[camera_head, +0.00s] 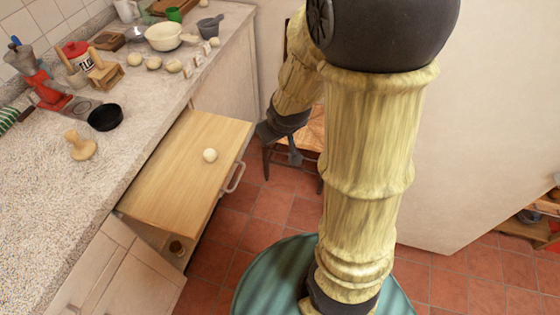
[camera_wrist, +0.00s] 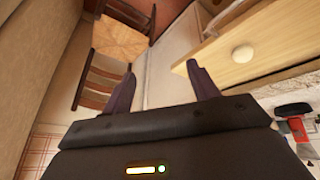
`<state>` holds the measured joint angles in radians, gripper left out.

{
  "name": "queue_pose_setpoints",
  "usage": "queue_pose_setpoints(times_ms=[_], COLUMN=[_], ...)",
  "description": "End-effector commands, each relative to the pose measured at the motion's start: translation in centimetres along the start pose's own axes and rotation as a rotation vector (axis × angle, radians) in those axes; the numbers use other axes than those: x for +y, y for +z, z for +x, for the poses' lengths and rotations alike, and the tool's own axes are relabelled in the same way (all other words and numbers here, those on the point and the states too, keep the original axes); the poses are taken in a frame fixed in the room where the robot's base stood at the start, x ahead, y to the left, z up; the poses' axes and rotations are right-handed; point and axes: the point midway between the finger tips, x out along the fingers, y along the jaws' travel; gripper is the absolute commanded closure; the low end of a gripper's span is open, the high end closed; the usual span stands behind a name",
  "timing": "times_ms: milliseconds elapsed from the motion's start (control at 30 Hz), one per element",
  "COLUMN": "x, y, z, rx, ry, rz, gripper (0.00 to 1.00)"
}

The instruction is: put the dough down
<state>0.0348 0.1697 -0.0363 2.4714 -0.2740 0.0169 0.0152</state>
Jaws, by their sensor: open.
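A pale round ball of dough (camera_head: 210,155) rests on the light wooden pull-out surface (camera_head: 180,175) beside the counter. The same dough ball also shows in the wrist view (camera_wrist: 242,53), on the wooden surface to the right of my fingers. My gripper (camera_wrist: 161,75) is open, with nothing between its two dark fingers. It is apart from the dough, off to the side of the wooden surface. In the head view my arm reaches over the floor to the right of the pull-out, and its dark end is near a chair.
The stone counter (camera_head: 50,215) holds several more dough balls (camera_head: 153,63), a cream bowl (camera_head: 165,37), a black dish (camera_head: 105,117) and a wooden press (camera_head: 80,145). A metal handle (camera_head: 234,177) sticks out from the pull-out's front. A wooden chair (camera_wrist: 120,45) stands nearby on the tiled floor.

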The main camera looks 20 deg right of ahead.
Motion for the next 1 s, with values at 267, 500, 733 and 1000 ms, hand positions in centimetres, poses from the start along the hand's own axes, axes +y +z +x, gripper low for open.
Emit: queue_pose_setpoints(times_ms=[267, 500, 733, 1000], x=[-4.0, -4.1, -4.1, -4.1], y=[6.8, 7.2, 7.1, 7.1], z=[-5.1, -5.3, -5.2, -5.2], rx=[-0.235, -0.248, -0.247, -0.246], ry=[-0.064, -0.068, -0.068, -0.068], rz=[0.186, 0.194, 0.193, 0.193], gripper=[0.41, 0.41, 0.41, 0.41])
